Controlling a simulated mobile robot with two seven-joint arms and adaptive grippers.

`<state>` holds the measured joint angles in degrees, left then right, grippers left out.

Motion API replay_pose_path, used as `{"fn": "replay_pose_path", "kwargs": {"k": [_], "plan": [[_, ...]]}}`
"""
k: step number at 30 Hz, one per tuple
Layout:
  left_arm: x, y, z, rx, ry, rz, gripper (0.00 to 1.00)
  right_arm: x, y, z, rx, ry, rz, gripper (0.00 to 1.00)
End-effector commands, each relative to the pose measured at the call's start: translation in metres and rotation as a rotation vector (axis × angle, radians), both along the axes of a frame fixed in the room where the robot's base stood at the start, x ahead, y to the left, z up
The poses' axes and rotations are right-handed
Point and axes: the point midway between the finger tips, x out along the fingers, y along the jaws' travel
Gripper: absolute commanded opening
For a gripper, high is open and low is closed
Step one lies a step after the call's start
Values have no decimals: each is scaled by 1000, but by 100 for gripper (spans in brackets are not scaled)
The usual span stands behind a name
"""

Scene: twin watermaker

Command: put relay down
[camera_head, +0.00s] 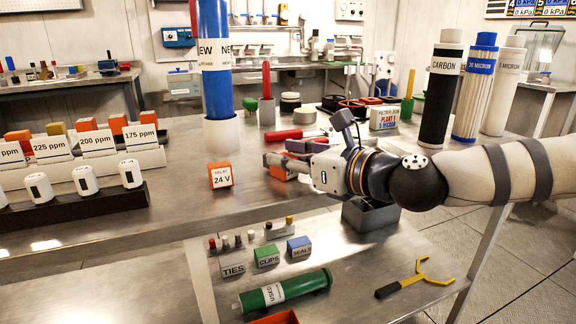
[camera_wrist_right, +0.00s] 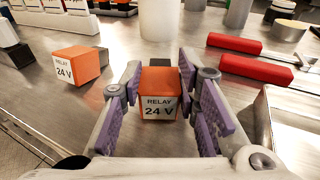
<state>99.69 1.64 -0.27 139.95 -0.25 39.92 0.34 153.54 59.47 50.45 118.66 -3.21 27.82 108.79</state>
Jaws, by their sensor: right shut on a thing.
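My right gripper (camera_head: 285,165) reaches in from the right, low over the metal table. In the right wrist view its purple-padded fingers (camera_wrist_right: 167,105) are shut on an orange relay (camera_wrist_right: 159,104) labelled "RELAY 24 V". In the head view this relay is mostly hidden by the fingers. I cannot tell whether its underside touches the table. A second orange relay (camera_head: 221,175) with the same label stands on the table to the left of the gripper; it also shows at left in the right wrist view (camera_wrist_right: 77,66). My left gripper is not in view.
A blue filter stands in a white holder (camera_head: 222,143) behind the relays. Red-handled parts (camera_wrist_right: 255,68) lie right of the gripper. Labelled boxes (camera_head: 266,255) are on the lower shelf.

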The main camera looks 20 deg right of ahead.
Motion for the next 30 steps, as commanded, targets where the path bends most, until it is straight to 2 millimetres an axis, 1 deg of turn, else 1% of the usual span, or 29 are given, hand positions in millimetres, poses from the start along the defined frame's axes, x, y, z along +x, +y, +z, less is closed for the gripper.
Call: {"fn": "replay_pose_path", "kwargs": {"k": [6,9,10,11,12,13,20,23,26,30], "plan": [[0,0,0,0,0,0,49,0,0,1,-1,-4,0,0],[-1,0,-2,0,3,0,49,0,0,-3,0,-2,0,0],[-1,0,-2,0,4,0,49,0,0,-3,0,-1,0,31],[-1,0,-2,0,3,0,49,0,0,-2,0,-2,0,38],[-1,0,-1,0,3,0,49,0,0,-2,0,-2,0,47],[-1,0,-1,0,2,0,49,0,0,-2,0,-2,0,49],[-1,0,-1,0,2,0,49,-1,0,-2,-1,-3,0,49],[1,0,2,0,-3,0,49,-2,-1,3,-1,-5,0,49],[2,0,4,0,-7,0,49,-15,-8,6,2,-4,-1,49],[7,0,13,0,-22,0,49,-48,-23,15,5,-7,-3,49]]}}
